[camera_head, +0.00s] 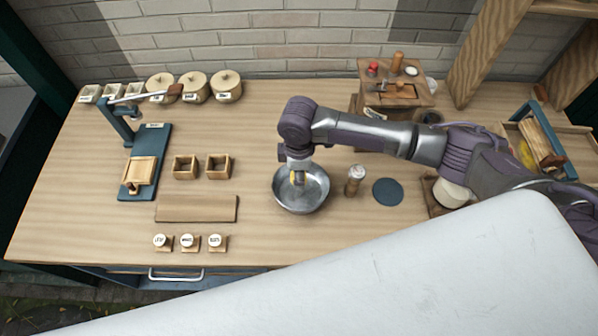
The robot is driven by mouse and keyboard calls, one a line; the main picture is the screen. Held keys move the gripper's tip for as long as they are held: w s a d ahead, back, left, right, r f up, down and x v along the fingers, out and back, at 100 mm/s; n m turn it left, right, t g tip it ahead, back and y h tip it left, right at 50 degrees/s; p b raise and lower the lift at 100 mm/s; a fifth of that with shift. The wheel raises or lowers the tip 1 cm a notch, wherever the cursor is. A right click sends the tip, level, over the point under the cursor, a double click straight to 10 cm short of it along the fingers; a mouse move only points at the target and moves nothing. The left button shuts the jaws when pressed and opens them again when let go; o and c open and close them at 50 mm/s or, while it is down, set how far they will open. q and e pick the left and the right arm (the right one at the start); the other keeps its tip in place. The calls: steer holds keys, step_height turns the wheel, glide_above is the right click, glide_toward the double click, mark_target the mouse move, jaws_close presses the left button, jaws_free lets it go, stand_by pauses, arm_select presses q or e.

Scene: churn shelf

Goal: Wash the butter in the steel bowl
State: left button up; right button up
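The steel bowl (317,202) stands on the wooden table, right of centre. My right arm reaches in from the right, and my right gripper (298,178) points down into the bowl. A small yellowish patch shows at the fingertips. It is too small to tell whether it is butter or part of the gripper, and I cannot tell whether the fingers are closed. The gripper hides part of the bowl's inside. No other butter is clearly visible. My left gripper is not in view.
A shaker (355,180) and a dark round mat (387,192) lie right of the bowl. Left are two wooden boxes (185,166), a board (197,208), a blue press (146,160) and labelled stamps (190,242). Lidded pots (226,86) and a small stand (397,92) are behind.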

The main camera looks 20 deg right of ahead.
steer(key=shift+r, duration=0.1)
step_height(320, 180, up, 2)
steer(key=shift+r+p, duration=0.1)
steer(key=shift+p, duration=1.1)
steer(key=shift+r, duration=0.8)
